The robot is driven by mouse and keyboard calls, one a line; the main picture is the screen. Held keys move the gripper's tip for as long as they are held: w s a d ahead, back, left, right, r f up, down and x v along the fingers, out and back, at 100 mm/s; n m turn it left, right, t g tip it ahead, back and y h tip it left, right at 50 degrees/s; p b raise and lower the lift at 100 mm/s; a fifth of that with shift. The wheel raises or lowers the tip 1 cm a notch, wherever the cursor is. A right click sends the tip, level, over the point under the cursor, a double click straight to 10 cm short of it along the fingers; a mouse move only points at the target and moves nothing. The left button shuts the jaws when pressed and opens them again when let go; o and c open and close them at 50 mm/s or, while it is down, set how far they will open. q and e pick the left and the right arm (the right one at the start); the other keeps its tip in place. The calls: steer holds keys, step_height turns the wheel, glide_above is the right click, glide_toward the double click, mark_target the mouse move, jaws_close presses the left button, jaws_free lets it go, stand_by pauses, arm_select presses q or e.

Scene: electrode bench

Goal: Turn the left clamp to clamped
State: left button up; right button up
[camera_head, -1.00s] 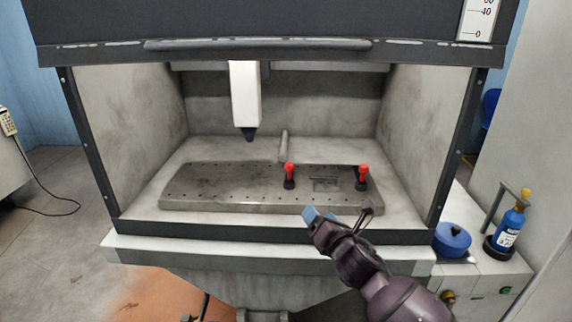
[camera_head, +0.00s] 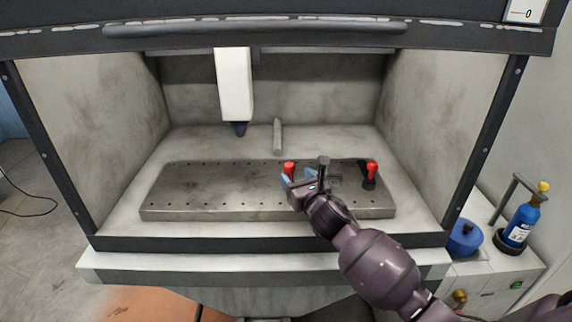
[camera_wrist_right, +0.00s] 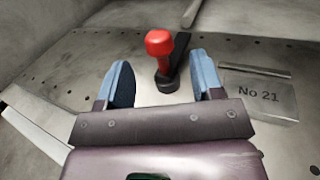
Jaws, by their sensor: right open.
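The left clamp (camera_head: 289,167) has a red knob and stands on the grey perforated plate (camera_head: 200,190) inside the machine. In the right wrist view the left clamp (camera_wrist_right: 160,45) stands upright, ahead of and between my two blue-tipped fingers. My right gripper (camera_head: 302,180) is open close in front of it; in the right wrist view the gripper (camera_wrist_right: 162,85) has an empty gap at its tips. In the head view the gripper hides the clamp's base. The right clamp (camera_head: 370,174) is another red-knobbed one at the plate's right end. My left gripper is out of view.
A white tool head (camera_head: 234,88) with a dark tip hangs above the plate's back. A metal plate marked No 21 (camera_wrist_right: 258,97) lies right of the left clamp. A grey cylindrical bar (camera_head: 278,136) is behind. Dark side frames bound the opening. The plate's left half is clear.

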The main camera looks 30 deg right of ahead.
mark_target(286, 165)
steer(key=w, duration=0.7)
steer(key=shift+d, duration=0.2)
steer(key=shift+f, duration=0.1)
jaws_close()
